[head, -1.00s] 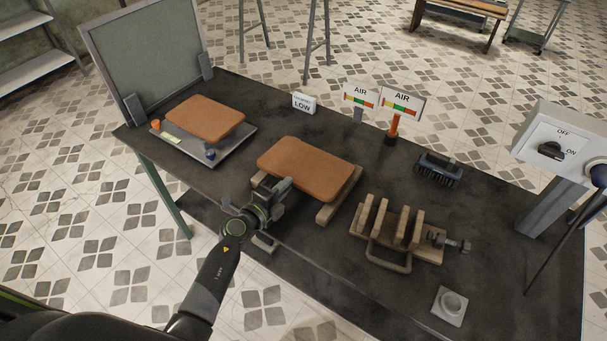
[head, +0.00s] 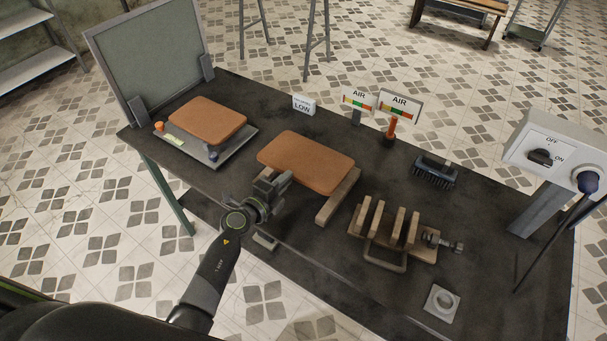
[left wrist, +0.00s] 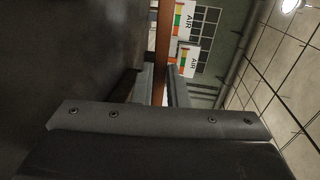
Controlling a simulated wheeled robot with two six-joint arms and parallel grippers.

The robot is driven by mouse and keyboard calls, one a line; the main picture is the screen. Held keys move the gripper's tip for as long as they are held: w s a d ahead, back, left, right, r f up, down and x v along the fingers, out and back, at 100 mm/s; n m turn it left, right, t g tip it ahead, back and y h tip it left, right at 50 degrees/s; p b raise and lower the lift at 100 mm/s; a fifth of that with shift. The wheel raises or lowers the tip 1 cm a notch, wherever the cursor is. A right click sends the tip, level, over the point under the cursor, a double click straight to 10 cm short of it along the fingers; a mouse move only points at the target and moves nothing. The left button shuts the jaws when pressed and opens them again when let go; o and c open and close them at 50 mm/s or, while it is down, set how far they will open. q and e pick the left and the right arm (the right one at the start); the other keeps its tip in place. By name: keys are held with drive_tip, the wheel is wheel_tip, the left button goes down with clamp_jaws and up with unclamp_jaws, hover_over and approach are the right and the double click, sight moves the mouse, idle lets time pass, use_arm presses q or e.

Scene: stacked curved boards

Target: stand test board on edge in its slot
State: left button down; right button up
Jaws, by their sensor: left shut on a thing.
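A brown board with rounded corners (head: 306,162) lies nearly flat at the middle of the table, over a wooden support block (head: 337,197). My left gripper (head: 282,183) is shut on the board's near edge. In the left wrist view, the board (left wrist: 162,45) is a thin brown strip between the two fingers (left wrist: 162,85). A wooden rack (head: 408,252) with several upright slats and gaps between them stands to the right, its gaps empty. I cannot read which gap is marked for the board. My right gripper is not in view.
A second brown board (head: 207,121) lies on a grey tray (head: 218,158) at the left. Two AIR signs (head: 400,103), a LOW sign (head: 304,105) and a brush (head: 434,172) stand farther back. A switch box (head: 548,155) is at the right. Table between board and brush is clear.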

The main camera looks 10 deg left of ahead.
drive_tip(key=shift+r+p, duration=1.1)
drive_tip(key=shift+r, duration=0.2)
